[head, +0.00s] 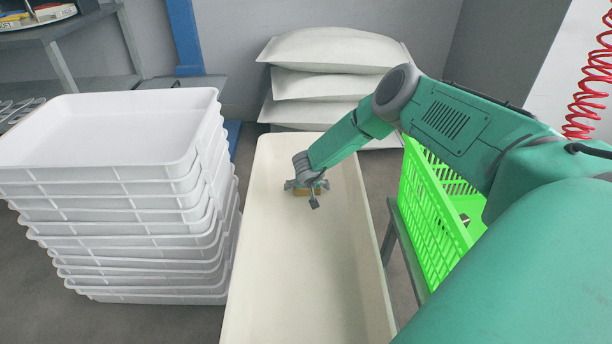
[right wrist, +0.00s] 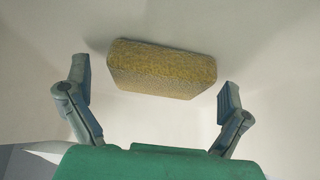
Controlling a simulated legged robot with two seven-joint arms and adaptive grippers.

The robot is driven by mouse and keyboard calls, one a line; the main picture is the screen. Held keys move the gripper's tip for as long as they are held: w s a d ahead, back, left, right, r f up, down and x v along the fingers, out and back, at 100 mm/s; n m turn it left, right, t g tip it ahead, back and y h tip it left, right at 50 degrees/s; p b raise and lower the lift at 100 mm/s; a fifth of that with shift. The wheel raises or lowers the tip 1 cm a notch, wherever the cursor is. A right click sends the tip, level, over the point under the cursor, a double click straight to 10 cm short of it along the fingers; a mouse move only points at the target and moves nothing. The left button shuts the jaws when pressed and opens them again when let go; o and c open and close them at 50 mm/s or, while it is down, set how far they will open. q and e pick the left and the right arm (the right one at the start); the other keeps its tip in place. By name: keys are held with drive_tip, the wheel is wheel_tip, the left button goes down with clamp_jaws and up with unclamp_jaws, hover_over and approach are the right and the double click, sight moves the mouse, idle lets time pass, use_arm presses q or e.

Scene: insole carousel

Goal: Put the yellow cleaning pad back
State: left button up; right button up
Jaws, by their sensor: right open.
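The yellow cleaning pad (right wrist: 163,70) lies on the pale floor of the cream tub (head: 305,292). In the right wrist view it sits ahead of and between the spread fingers of my right gripper (right wrist: 155,98), with a gap on each side. My right gripper is open and empty. My left gripper is not in view.
A tall stack of white trays (head: 110,135) stands left of the tub. A bright green crate (head: 433,205) is on a stand at the right. Pale sacks (head: 330,52) are piled behind the tub. A red coiled hose (head: 590,85) hangs at the far right.

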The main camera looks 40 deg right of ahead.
drive_tip(key=w+p+v, duration=0.1)
drive_tip(key=p+v, duration=0.5)
drive_tip(key=v, duration=0.7)
drive_tip(key=s+a+f+n+g+y, duration=0.1)
drive_tip(key=s+a+n+y, duration=0.15)
drive_tip(key=s+a, duration=0.6)
drive_tip(key=s+a+f+n+y, duration=0.15)
drive_tip(key=s+a+n, duration=0.25)
drive_tip(key=s+a, duration=0.5)
drive_tip(key=s+a+r+n+g, duration=0.1)
drive_tip(key=s+r, duration=0.1)
drive_tip(key=s, duration=0.7)
drive_tip(key=s+a+r+n+g, duration=0.1)
drive_tip(key=s+g, duration=0.1)
drive_tip(key=s, duration=0.8)
drive_tip(key=shift+r, duration=0.4)
